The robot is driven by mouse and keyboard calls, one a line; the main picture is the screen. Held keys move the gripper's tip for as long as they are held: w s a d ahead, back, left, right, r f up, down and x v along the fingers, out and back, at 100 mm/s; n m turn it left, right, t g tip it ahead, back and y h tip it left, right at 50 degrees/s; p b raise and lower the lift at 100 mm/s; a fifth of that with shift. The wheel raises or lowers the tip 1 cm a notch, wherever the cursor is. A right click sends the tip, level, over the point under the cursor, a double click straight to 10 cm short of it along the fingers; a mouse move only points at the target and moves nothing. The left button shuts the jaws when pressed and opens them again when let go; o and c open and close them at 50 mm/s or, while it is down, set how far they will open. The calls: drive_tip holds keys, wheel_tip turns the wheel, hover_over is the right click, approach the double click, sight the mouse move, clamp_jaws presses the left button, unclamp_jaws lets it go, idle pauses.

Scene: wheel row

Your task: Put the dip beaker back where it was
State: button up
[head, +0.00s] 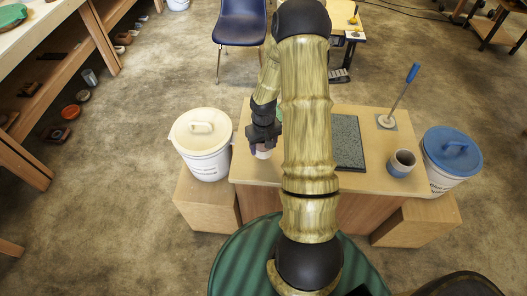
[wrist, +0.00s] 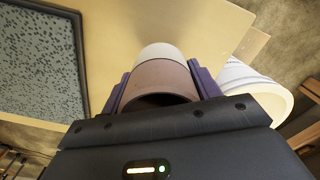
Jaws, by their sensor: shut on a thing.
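My gripper (head: 263,143) is over the left part of the wooden table (head: 250,172). It is shut on a small beaker, which I take to be the dip beaker (wrist: 160,78). In the wrist view the beaker sits between the purple fingers, with a brownish band at the near end and a white far end. In the head view only a bit of the beaker (head: 264,154) shows below the fingers. I cannot tell whether it touches the table.
A white lidded bucket (head: 200,155) stands just left of the table. A dark speckled slab (head: 348,145) lies right of my arm. Beyond it are a grey-blue cup (head: 402,164), a blue-handled rod on a base (head: 388,122) and a blue-lidded bucket (head: 452,155).

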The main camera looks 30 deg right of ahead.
sight(263, 152)
drive_tip(key=shift+f, duration=1.85)
drive_tip(key=shift+f, duration=0.1)
drive_tip(key=o, duration=1.1)
wheel_tip(263, 152, up, 12)
drive_tip(key=shift+p, duration=0.3)
